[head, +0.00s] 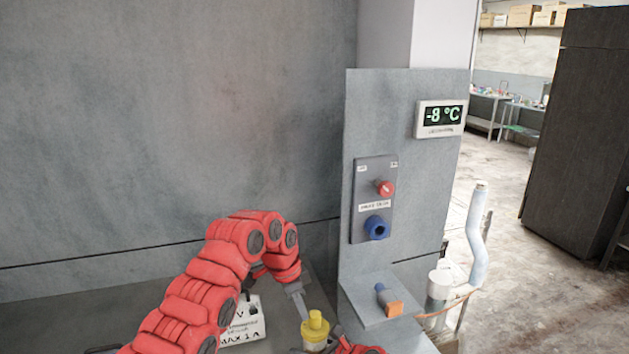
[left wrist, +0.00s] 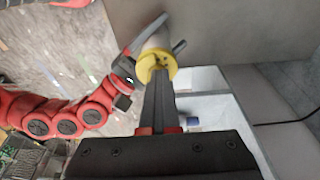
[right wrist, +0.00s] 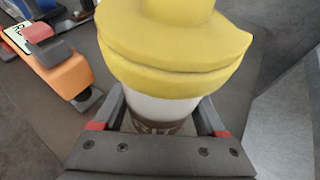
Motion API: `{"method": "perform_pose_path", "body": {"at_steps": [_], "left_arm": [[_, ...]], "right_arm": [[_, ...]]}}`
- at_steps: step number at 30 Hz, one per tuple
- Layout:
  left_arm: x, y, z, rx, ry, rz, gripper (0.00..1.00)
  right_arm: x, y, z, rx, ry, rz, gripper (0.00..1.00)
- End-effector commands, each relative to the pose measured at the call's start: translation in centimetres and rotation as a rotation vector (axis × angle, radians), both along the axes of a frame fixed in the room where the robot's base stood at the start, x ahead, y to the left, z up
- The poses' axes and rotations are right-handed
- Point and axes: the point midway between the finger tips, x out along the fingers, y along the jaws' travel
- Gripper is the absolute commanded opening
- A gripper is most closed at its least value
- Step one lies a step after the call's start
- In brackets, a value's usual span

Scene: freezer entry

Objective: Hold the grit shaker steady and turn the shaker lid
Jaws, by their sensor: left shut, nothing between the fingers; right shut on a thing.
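The grit shaker has a yellow lid (head: 316,326) with a raised knob and a white body (right wrist: 160,112) with a dark label band. It stands low in the head view, right of the left fingers. My right gripper (right wrist: 162,100) is shut around the white body, below the lid, with a finger on each side. My left gripper (head: 302,310) has its fingers together and empty, close beside the lid. In the left wrist view the closed fingers (left wrist: 159,88) point at the yellow lid (left wrist: 157,66); I cannot tell if they touch it.
A grey wall panel (head: 362,215) carries a red knob (head: 385,188) and a blue socket (head: 377,228). A small ledge (head: 362,300) holds a blue and orange item (head: 390,302). A white lettered sign (head: 243,322) lies behind my left arm. Open floor extends at right.

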Motion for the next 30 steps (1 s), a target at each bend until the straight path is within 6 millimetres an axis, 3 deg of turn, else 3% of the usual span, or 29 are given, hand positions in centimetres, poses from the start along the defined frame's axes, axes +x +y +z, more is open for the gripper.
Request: {"method": "perform_pose_path", "body": {"at_steps": [12,30], "left_arm": [[-1.2,-0.8,0.0,-0.004,0.001,-0.008,0.0],[-1.5,-1.1,0.0,-0.004,0.001,-0.009,0.0]], "right_arm": [[-0.1,0.3,0.0,0.002,0.0,0.006,0.0],[-0.2,0.4,0.0,0.002,0.001,0.009,0.0]]}}
